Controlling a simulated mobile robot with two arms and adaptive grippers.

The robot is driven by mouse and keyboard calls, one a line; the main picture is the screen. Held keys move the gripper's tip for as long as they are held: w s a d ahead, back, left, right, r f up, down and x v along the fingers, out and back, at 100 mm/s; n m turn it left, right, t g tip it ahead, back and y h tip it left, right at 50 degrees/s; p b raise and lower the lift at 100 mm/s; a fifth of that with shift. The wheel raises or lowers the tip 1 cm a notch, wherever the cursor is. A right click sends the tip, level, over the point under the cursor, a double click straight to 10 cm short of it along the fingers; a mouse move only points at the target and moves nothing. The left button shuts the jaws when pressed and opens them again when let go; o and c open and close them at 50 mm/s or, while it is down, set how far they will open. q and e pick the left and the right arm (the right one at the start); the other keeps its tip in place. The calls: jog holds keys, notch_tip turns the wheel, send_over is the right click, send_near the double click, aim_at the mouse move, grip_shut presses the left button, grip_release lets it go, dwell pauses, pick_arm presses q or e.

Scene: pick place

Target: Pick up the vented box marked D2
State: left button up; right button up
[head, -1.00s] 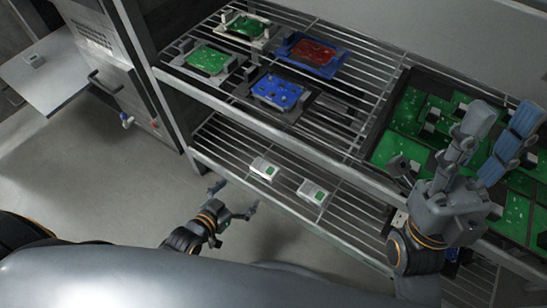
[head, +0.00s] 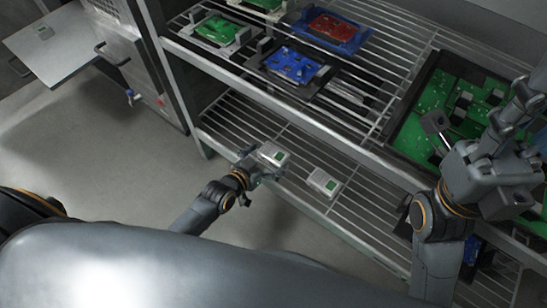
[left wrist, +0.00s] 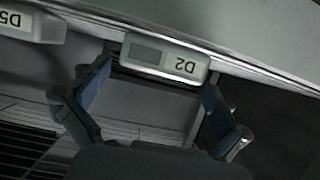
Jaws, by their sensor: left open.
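My left gripper (head: 262,164) is open at the shelf's front edge. In the left wrist view its fingertips (left wrist: 157,78) spread on either side of the box, with no clear contact. My right gripper (head: 482,118) is raised in front of the upper shelf at the right, fingers spread, with nothing seen in it.
A similar box (head: 323,182) lies right of D2; the left wrist view shows a box marked D5 (left wrist: 32,22). The upper shelf holds green, blue (head: 296,65) and red boards in holders and a dark tray of green boards (head: 408,127). Metal shelf rails run close by.

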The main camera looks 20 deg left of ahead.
pick_arm(q)
jog(key=shift+b+x, duration=0.5)
jog(key=shift+x, duration=0.8)
jog(key=shift+c, duration=0.2)
jog(key=c, duration=1)
jog(key=shift+c, duration=0.2)
